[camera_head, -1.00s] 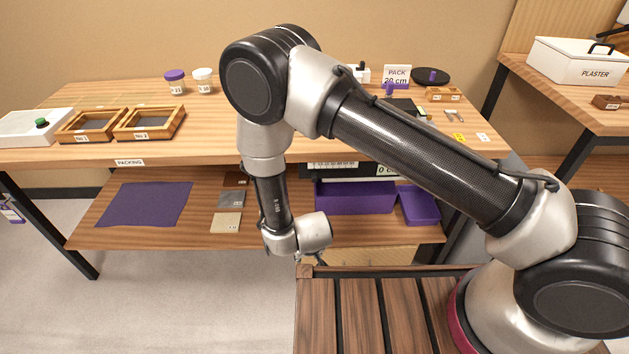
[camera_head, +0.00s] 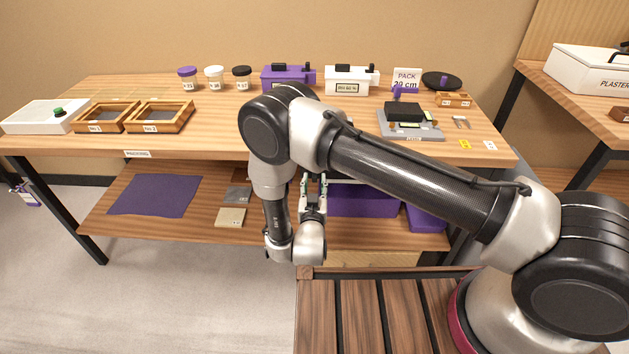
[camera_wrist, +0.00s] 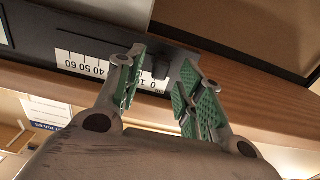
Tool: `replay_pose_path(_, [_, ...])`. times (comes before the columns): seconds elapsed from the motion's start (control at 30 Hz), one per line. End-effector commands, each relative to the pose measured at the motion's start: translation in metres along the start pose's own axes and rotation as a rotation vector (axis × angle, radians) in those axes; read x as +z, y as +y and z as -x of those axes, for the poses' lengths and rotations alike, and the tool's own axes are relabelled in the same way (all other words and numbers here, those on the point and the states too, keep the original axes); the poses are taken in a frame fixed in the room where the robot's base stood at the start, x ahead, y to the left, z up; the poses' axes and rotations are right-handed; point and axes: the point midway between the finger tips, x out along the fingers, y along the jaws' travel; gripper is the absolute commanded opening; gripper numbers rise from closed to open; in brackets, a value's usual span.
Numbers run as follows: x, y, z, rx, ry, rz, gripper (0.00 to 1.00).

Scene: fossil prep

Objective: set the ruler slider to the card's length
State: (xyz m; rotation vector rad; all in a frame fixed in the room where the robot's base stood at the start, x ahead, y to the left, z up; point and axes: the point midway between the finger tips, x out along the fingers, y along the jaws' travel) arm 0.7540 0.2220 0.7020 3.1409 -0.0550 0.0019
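The card (camera_head: 407,78) reading "PACK 20 cm" stands at the back right of the bench. The ruler (camera_wrist: 75,50) is a black bar along the bench's front edge, with a white scale marked in tens, 60 at left down to 0 at right. Its slider (camera_wrist: 161,64) is a small black block near the scale's low end. My gripper (camera_wrist: 160,76) is open, with a green-padded finger on either side of the slider in the wrist view; I cannot tell whether they touch it.
The bench top (camera_head: 240,130) holds wooden frames (camera_head: 160,117), jars (camera_head: 214,78), purple and white boxes (camera_head: 347,80) and a grey scale (camera_head: 425,130). A lower shelf (camera_head: 180,226) has a purple cloth (camera_head: 155,195) and purple bins (camera_head: 362,201). A slatted deck (camera_head: 360,315) is in front.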

Motion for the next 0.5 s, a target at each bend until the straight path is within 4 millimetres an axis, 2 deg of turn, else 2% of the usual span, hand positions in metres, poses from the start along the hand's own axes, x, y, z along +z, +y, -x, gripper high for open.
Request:
replay_pose_path(0.1, [0.0,0.0,-0.014,0.001,0.0,-0.002,0.38])
replay_pose_path(0.2, [0.0,0.0,-0.019,0.0,-0.001,0.0,0.38])
replay_pose_path(0.47, [0.0,0.0,-0.021,-0.001,-0.001,0.0,0.38])
replay_pose_path(0.5, [0.0,0.0,-0.021,-0.001,-0.001,0.0,0.3])
